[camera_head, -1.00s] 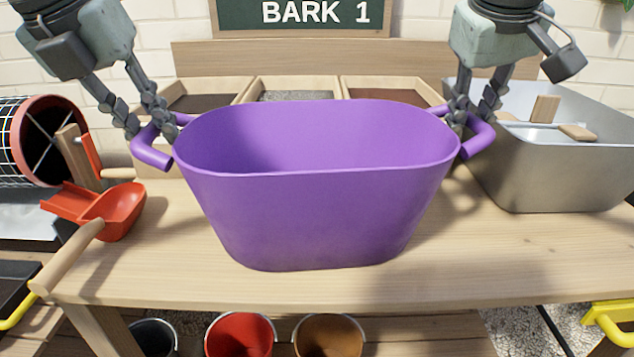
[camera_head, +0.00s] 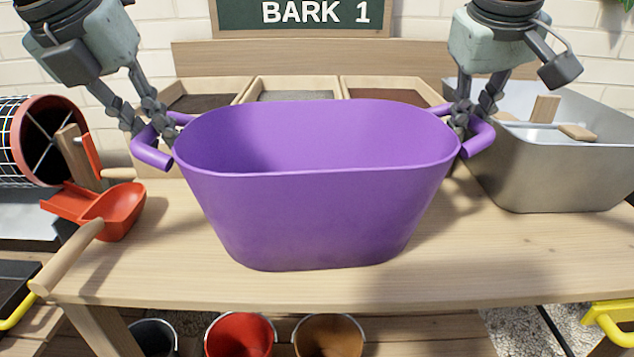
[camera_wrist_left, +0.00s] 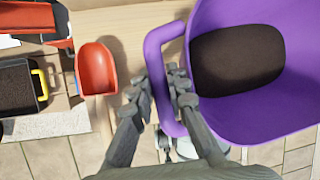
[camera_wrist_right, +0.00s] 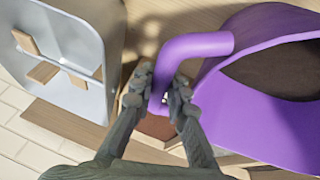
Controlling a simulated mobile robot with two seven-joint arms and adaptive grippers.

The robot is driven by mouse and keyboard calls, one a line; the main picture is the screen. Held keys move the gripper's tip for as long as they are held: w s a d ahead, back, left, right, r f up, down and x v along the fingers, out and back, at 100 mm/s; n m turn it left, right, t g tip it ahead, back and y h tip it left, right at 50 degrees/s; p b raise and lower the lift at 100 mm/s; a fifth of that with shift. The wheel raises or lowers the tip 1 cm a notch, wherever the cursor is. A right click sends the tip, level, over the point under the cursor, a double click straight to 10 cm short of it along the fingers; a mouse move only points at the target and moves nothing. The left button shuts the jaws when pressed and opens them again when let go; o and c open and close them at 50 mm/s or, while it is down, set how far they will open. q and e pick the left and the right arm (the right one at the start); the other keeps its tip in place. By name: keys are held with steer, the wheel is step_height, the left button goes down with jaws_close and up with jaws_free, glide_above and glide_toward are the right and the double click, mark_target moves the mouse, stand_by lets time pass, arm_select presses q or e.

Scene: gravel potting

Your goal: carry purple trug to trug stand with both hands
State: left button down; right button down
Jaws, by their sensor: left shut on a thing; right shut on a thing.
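The purple trug (camera_head: 315,215) is upright over the wooden bench in the head view. I cannot tell whether its base touches the bench. Dark material lies in its bottom, seen in the left wrist view, where the trug's wall (camera_wrist_left: 295,40) also shows. My left gripper (camera_head: 150,128) is shut on the trug's left handle (camera_head: 150,156); the fingers straddle that handle in the left wrist view (camera_wrist_left: 163,90). My right gripper (camera_head: 463,122) is shut on the right handle (camera_head: 480,140), which it straddles in the right wrist view (camera_wrist_right: 165,90). No trug stand is identifiable.
A metal tub (camera_head: 560,175) with wooden pieces stands close at the right. A red scoop (camera_head: 118,210) and a mesh drum (camera_head: 30,140) are at the left. Wooden bins (camera_head: 290,84) stand behind. Several buckets sit below; the bench front (camera_head: 300,290) is clear.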

arm_select(q)
steer(key=shift+r, duration=0.2)
arm_select(e)
steer(key=shift+w+r, duration=0.1)
steer(key=shift+r, duration=0.15)
